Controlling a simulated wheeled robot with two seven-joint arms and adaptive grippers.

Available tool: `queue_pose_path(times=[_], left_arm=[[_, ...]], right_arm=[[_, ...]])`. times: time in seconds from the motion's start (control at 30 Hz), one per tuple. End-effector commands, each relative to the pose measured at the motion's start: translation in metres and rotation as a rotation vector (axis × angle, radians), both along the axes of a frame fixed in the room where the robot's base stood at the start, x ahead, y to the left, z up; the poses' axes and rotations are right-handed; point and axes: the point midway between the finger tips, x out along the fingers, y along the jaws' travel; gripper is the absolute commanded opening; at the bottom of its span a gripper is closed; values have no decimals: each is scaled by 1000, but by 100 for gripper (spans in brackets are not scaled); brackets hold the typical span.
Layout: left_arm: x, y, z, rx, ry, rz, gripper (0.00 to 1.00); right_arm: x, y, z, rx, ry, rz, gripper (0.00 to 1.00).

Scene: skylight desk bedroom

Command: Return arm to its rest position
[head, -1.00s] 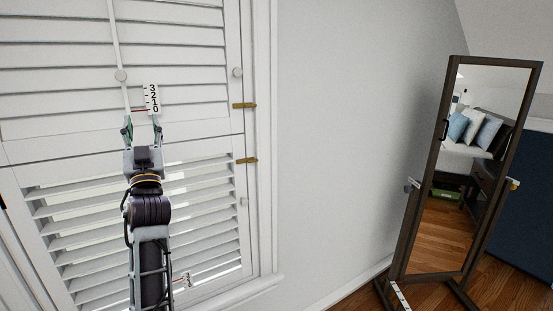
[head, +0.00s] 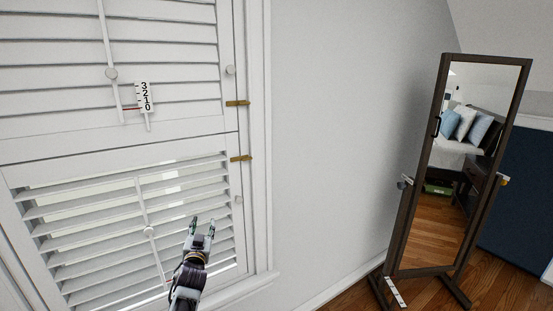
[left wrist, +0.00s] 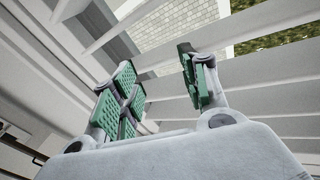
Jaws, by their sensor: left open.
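My left gripper (head: 203,226) is in front of the lower shutter panel (head: 140,193) in the head view. Its two green-padded fingers are apart, with nothing between them. In the left wrist view the open fingers (left wrist: 160,85) stand before the white slats (left wrist: 260,75); I cannot tell whether they touch. The upper shutter panel (head: 60,50) has near-closed slats and a tilt rod with a small numbered scale (head: 143,97). My right gripper is not in view.
Brass hinges (head: 238,103) sit on the window frame's right side. A tall framed mirror (head: 450,165) stands on the wooden floor (head: 415,290) at the right, reflecting a bed. A dark blue panel (head: 520,190) is behind it. The grey wall (head: 340,130) between window and mirror is bare.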

Motion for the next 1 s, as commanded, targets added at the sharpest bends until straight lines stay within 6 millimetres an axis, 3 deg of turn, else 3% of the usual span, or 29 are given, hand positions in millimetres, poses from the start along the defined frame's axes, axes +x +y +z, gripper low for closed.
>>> queue_pose_path(times=[0.03,0.27,0.47,0.77,1.0], left_arm=[[-2,-3,-25,-1,38,-9,44],[-19,-17,-127,-14,196,-46,44],[-46,-27,-214,-28,333,-74,44],[-108,-36,-338,-47,537,-103,44],[-174,-39,-427,-62,698,-120,44]], right_arm=[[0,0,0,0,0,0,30],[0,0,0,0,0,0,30],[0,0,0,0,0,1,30],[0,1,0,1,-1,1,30],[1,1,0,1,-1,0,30]])
